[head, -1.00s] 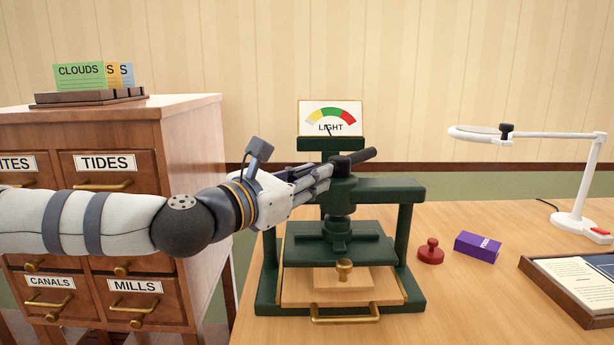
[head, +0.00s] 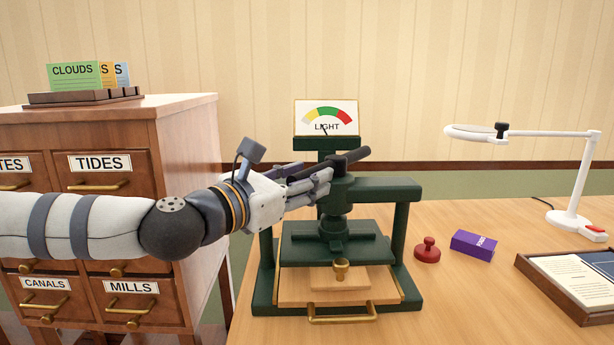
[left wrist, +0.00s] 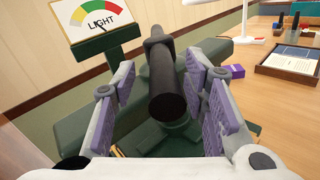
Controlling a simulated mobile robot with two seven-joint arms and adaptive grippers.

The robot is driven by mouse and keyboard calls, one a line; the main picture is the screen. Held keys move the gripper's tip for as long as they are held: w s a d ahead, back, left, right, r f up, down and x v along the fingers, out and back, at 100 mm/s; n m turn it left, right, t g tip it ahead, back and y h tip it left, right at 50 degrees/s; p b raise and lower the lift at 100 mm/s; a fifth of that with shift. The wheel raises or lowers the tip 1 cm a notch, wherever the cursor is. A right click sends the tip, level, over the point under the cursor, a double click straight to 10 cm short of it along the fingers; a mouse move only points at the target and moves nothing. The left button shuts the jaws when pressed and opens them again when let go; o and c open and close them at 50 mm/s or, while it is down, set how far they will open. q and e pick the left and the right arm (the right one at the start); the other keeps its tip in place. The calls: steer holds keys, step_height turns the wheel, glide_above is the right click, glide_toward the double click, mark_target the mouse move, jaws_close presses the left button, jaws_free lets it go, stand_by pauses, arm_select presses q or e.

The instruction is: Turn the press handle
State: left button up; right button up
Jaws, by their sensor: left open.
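The dark green press (head: 384,190) stands on the desk. Its black handle bar (head: 350,157) sticks out at the top and also shows in the left wrist view (left wrist: 166,92), where its round end faces the camera. My left gripper (head: 322,182) is open at the handle. In the left wrist view, its purple-padded fingers (left wrist: 165,100) stand on both sides of the bar, with gaps visible. The gauge (head: 327,118) above the press reads LIGHT, its needle near the yellow part. My right gripper is not in view.
A drawer cabinet (head: 185,150) stands at the left under my left arm. To the right of the press are a red stamp (head: 427,250), a purple box (head: 473,245), a white lamp (head: 570,218) and a framed tray (head: 560,290). A brass-handled board (head: 300,285) lies under the press plate.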

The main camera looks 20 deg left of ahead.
mark_target(285, 183)
arm_select(q)
steer(key=v, duration=0.7)
steer(key=shift+w+d, duration=0.1)
stand_by(1.6)
steer(key=shift+s+r, duration=0.25)
steer(key=shift+s, duration=0.05)
steer(key=shift+n+y, duration=0.3)
steer(key=p+x, duration=0.1)
steer(key=x, duration=0.8)
steer(key=shift+d, duration=0.15)
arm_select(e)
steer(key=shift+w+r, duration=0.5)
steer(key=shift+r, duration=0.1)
arm_select(q)
steer(key=shift+s, duration=0.1)
